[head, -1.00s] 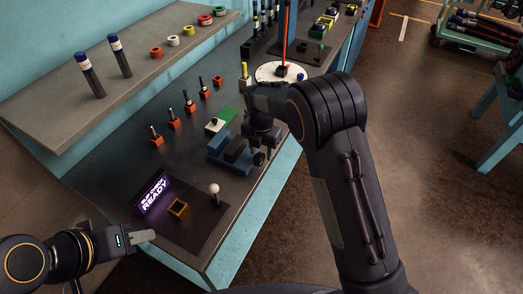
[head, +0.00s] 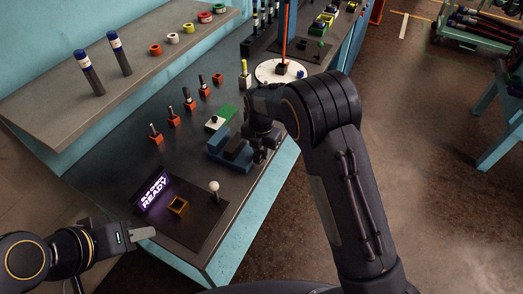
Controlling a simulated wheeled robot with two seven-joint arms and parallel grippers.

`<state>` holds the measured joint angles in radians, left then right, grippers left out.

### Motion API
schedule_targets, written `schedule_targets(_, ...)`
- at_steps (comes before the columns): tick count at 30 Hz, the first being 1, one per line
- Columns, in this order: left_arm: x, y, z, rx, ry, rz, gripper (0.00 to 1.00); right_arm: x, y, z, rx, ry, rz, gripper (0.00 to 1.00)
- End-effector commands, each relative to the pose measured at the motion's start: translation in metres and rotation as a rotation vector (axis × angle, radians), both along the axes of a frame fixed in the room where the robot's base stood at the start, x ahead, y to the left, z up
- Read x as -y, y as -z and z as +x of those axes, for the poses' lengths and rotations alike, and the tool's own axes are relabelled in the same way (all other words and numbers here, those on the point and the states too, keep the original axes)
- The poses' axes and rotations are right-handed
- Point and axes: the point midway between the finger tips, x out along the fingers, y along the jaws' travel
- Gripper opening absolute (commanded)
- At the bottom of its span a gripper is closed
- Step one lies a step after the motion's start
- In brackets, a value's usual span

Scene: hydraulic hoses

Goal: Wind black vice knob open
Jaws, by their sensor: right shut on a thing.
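The blue vice (head: 222,146) stands on the dark bench near its front edge, with a dark block between its blue parts. Its black knob (head: 260,156) is on the side facing the bench edge and is partly hidden by my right gripper. My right gripper (head: 262,147) points down at the vice's knob side and is shut on the knob; its fingertips are small and dark, hard to make out. My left gripper (head: 142,234) is at the lower left, away from the vice, beside the display. One pale finger shows, and its opening cannot be made out.
A green and white block (head: 220,118) stands just behind the vice. Orange holders (head: 173,121) with upright fittings are to its left. A white round plate (head: 268,70) lies beyond my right wrist. A lit display (head: 154,194) and a white-balled lever (head: 214,187) stand in front.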

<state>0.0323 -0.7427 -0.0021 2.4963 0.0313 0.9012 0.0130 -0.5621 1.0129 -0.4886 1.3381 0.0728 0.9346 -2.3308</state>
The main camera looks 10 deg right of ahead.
Motion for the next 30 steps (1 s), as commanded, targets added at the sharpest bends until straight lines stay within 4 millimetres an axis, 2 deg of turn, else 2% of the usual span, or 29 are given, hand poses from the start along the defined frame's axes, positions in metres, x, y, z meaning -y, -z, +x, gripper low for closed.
schedule_targets(21,0.0,0.069,0.0,0.0,0.0,0.0,0.36,-0.007,-0.001,-0.008,0.38,-0.006,-0.25,0.0)
schedule_targets(30,0.0,0.085,0.0,0.0,0.0,0.0,0.36,-0.008,-0.003,-0.01,0.481,-0.003,-0.318,0.0)
